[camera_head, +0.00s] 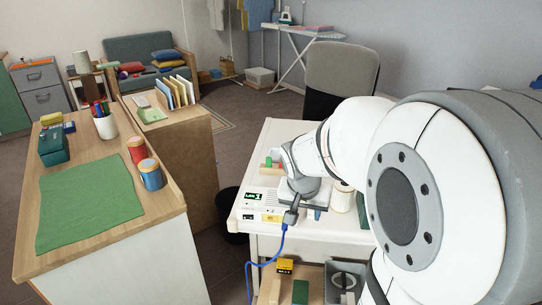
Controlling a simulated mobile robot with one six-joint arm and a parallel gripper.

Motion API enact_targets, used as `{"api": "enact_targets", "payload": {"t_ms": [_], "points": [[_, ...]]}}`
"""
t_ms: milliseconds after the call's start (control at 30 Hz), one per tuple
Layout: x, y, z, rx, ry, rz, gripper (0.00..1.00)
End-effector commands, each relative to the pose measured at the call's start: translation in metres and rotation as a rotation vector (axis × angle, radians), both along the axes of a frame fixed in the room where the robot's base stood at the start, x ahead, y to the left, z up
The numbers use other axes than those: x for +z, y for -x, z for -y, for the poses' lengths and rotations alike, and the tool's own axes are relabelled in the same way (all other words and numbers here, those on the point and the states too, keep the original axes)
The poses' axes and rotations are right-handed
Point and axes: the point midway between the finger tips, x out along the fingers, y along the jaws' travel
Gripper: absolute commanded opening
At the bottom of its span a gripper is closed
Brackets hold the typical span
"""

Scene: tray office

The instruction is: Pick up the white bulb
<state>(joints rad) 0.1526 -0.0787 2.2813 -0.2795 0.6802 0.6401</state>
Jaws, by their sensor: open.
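I cannot make out a white bulb in this view. My gripper (292,212) is at the end of my white arm, over the white table (352,238), close to a white box with green and yellow labels (252,200). It is open, though its fingers are small and partly hidden. A pale cylinder (342,198) stands to its right on the table, partly behind my arm. My arm covers much of the table's right side, so anything there is hidden.
A blue cable (262,263) hangs in front of the table. A wooden desk (160,205) at left holds a green mat (88,205), two cans and a pen cup (105,125). A dark bin (229,206) stands between. Shelf items sit below the table.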

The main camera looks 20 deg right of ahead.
Motion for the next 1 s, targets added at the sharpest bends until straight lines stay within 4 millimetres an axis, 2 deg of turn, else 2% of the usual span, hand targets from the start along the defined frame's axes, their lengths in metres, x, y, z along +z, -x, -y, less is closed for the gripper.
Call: {"api": "enact_targets", "payload": {"t_ms": [33,100,200,300,567,833,1000], "points": [[0.023,-0.008,0.007,-0.036,0.004,0.014,0.40],[0.034,-0.018,0.015,-0.078,0.008,0.038,0.40],[0.044,-0.027,0.023,-0.121,0.011,0.061,0.40],[0.046,-0.032,0.028,-0.145,0.011,0.074,0.40],[0.019,-0.041,0.035,-0.150,0.011,0.077,0.40],[-0.016,-0.053,0.046,-0.150,0.011,0.075,0.40],[-0.026,-0.057,0.049,-0.148,0.012,0.078,0.40]]}}
